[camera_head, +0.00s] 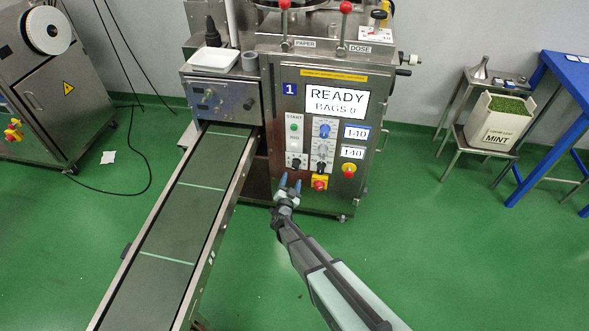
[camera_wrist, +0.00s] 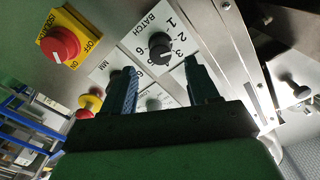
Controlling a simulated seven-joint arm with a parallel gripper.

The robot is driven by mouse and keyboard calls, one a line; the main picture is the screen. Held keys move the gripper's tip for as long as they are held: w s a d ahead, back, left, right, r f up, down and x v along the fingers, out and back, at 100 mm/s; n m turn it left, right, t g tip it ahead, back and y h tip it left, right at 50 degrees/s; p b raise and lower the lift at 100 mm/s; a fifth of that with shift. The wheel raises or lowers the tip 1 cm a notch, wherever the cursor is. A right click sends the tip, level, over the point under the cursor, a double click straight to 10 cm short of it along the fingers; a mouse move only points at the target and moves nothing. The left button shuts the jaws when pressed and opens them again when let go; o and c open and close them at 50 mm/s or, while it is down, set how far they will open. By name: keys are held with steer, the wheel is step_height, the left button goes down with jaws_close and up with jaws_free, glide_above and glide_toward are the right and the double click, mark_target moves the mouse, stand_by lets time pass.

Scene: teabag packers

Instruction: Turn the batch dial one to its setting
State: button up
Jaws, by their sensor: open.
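The batch dial (camera_wrist: 160,46) is a black knob on a white plate marked BATCH, with numbers printed around it. In the wrist view it lies beyond my fingertips, and its white pointer mark seems to face the lower side of the picture; the exact setting is unclear. In the head view the dial (camera_head: 296,163) is on the front panel of the machine (camera_head: 272,130) labelled 1. My gripper (camera_head: 290,183) is just below the dial in that view. In the wrist view my gripper (camera_wrist: 163,78) is open, its two blue-green fingers apart with nothing between them.
A red isolator knob (camera_head: 319,185) on a yellow plate sits right of my gripper. Other dials (camera_head: 324,130) and an emergency button (camera_head: 349,169) are on the panel. The display (camera_head: 336,101) reads READY, BAGS 0. A conveyor (camera_head: 190,210) runs along the left.

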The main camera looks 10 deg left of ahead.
mark_target(294, 169)
steer(key=w, duration=0.7)
steer(key=shift+w, duration=0.35)
steer(key=c, duration=1)
